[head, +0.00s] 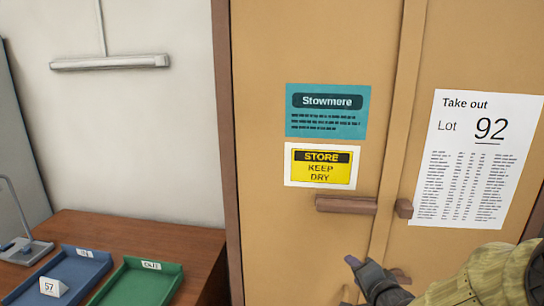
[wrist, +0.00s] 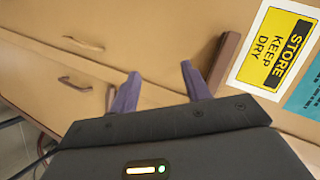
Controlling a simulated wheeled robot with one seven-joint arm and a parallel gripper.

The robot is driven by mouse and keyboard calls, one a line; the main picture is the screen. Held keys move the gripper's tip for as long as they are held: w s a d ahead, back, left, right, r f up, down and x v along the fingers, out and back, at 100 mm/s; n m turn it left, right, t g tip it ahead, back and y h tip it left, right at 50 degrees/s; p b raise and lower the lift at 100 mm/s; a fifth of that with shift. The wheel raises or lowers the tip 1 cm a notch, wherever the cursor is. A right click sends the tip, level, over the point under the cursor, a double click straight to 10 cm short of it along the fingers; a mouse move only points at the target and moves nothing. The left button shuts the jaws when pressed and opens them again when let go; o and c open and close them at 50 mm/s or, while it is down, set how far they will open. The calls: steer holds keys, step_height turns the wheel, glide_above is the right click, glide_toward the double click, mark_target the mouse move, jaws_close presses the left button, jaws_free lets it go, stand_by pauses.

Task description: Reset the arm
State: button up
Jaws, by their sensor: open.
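My gripper (wrist: 160,76) is open in the wrist view, with two purple fingers apart and nothing between them. In the head view my gripper (head: 353,276) is at the bottom, right of centre, in front of the tan cabinet (head: 290,240). It is below the brown bar handle (head: 345,205) of the left door. In the wrist view that brown handle (wrist: 222,62) lies just right of the fingers, and I cannot tell how far the fingers are from the cabinet face.
Cabinet doors look shut. They carry a teal Stowmere label (head: 327,127), a yellow Keep Dry sign (head: 321,170) and a Lot 92 sheet (head: 478,165). At left, a brown table (head: 130,238) holds a blue tray (head: 85,272) and a green tray (head: 150,290).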

steer(key=s+a+f+n+g+h, duration=0.1)
steer(key=s+a+f+n+g, duration=0.1)
steer(key=s+f+n+g, duration=0.2)
steer(key=s+a+f+n+g+h, duration=0.1)
steer(key=s+a+f+n+g, duration=0.2)
steer(key=s, duration=0.7)
step_height(320, 180, down, 2)
steer(key=n+g, duration=0.3)
steer(key=n, duration=0.1)
steer(key=shift+s+f+n+g, duration=0.15)
steer(key=shift+s+n+g, duration=0.15)
steer(key=shift+n+g, duration=0.1)
